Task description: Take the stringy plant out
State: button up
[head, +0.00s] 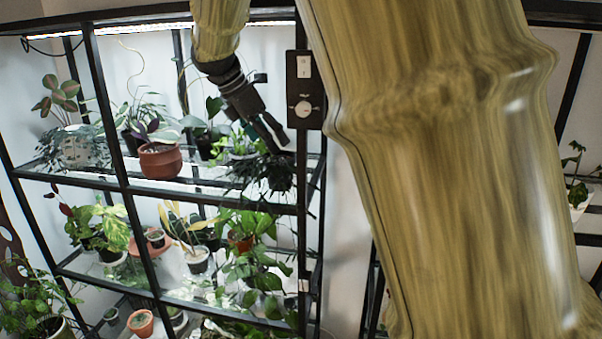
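A dark plant with thin, stringy leaves (246,172) stands in a small black pot (280,180) at the right end of the upper glass shelf. My gripper (281,145) reaches down from above, with its black fingers just over this plant and pot. The fingertips overlap the dark foliage, so I cannot tell whether they touch it or whether they are open or shut. Another plant with fine trailing strands (62,150) hangs around a white pot at the left end of the same shelf.
A terracotta pot (160,162) and several leafy plants share the upper shelf (205,190). Black frame posts stand in front, and a control box (304,90) is fixed right of my gripper. The lower shelf holds more potted plants. My own arm covers much of the right side.

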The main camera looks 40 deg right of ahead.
aim_at(282, 160)
jog(key=p+x, duration=0.1)
jog(key=x, duration=0.3)
jog(key=shift+w+a+f, duration=0.1)
jog(key=shift+a, duration=0.05)
jog(key=shift+d+f+p, duration=0.35)
jog(key=shift+d, duration=0.05)
jog(key=shift+s+d+f+p, duration=0.15)
jog(key=shift+s+f+p, duration=0.2)
jog(key=shift+p, duration=0.25)
jog(key=shift+p+x, duration=1)
jog(key=shift+x, duration=1.15)
jog(key=shift+c, duration=0.2)
jog(key=c, duration=0.9)
